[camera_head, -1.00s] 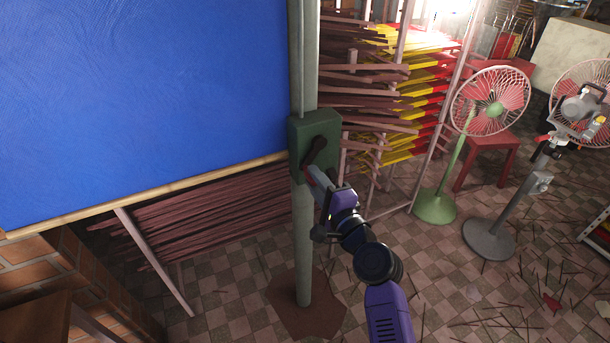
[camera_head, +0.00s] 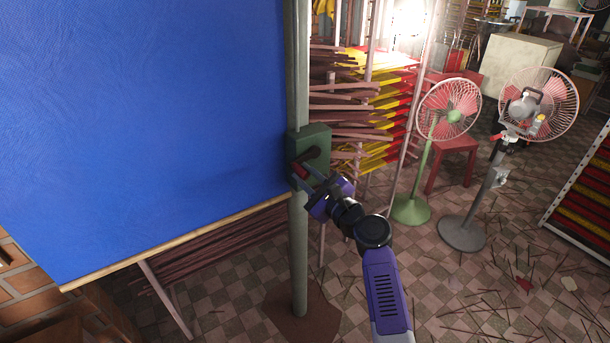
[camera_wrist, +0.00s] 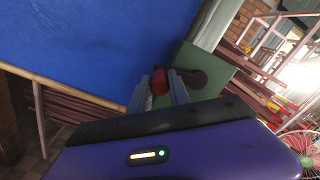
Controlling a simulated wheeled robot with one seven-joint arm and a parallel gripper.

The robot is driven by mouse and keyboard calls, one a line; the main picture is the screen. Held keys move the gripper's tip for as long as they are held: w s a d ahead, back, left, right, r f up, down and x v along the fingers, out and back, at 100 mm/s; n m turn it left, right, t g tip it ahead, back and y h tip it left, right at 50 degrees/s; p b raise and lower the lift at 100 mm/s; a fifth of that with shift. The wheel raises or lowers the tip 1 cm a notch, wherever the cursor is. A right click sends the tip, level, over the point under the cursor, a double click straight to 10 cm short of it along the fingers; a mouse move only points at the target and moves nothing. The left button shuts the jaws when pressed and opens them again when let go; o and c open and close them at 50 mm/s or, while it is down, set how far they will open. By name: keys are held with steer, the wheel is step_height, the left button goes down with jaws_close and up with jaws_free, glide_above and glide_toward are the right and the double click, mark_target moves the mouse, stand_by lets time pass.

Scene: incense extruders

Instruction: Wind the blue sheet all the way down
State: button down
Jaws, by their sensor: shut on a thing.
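The blue sheet (camera_head: 140,120) hangs at the left with a pale wooden bar (camera_head: 180,240) along its lower edge. A green winder box (camera_head: 312,140) is fixed to a grey-green post (camera_head: 299,240) at the sheet's right edge. A dark crank with a red handle (camera_head: 300,171) is on the box. My gripper (camera_head: 308,178) is shut on the red handle at the box's lower left. In the wrist view the red handle (camera_wrist: 159,82) sits between the two grey fingers, with the green box (camera_wrist: 195,75) behind. The fingers partly hide the handle.
Racks of brown sticks (camera_head: 345,110) stand behind the post. A green-based fan (camera_head: 448,115) and a grey-based fan (camera_head: 465,232) stand to the right near a red stool (camera_head: 455,160). A brick wall (camera_head: 35,290) is at lower left. Thin sticks litter the tiled floor.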

steer(key=shift+r+m, duration=0.25)
steer(key=shift+m, duration=0.05)
stand_by(0.4)
steer(key=c, duration=1.2)
jaws_free()
steer(key=v, duration=0.7)
steer(key=shift+s+d, duration=0.2)
steer(key=shift+s, duration=0.15)
steer(key=shift+f, duration=0.1)
